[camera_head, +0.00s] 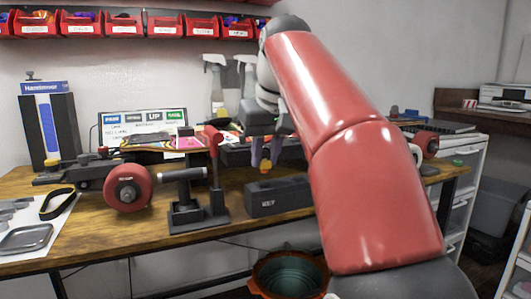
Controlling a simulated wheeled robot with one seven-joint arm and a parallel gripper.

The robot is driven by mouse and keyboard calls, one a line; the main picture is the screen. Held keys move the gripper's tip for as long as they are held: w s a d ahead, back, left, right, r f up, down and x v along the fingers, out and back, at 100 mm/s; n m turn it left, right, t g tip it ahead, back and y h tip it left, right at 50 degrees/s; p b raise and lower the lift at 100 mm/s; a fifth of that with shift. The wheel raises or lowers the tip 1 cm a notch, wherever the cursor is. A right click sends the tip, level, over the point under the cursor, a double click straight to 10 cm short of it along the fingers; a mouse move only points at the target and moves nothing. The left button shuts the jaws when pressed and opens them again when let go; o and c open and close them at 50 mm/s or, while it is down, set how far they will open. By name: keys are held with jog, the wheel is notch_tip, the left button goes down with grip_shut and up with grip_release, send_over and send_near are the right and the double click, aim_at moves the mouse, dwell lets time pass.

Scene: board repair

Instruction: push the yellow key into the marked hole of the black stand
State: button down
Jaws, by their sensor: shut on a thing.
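My gripper (265,158) hangs pointing down over the workbench, its purple-grey fingers shut on the small yellow key (265,168). Only a little of the key shows, with an orange bit beside it. The key appears just above or behind a long, low black block (280,197) with white lettering on its front, which may be the black stand. The block's top face is seen too flatly to make out a marked hole. I cannot tell whether the key touches the block.
Left of the block stands a black fixture (198,212) with a red-topped lever. A red wheel (129,187) on a skateboard truck is farther left. A dark case and spray bottles (214,85) stand behind. An orange-rimmed bin (290,274) is below the front edge.

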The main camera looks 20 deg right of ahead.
aim_at(266, 163)
jog(key=shift+f+b, duration=0.6)
jog(key=shift+f, duration=1.05)
dwell(2.6)
jog(key=c, duration=1.2)
grip_release()
jog(key=shift+o, duration=0.6)
jog(key=shift+o, duration=1)
jog(key=shift+r, duration=0.2)
jog(key=shift+r+p, duration=0.35)
jog(key=shift+p, duration=0.3)
jog(key=shift+r+p, duration=1.1)
jog(key=shift+p, duration=0.25)
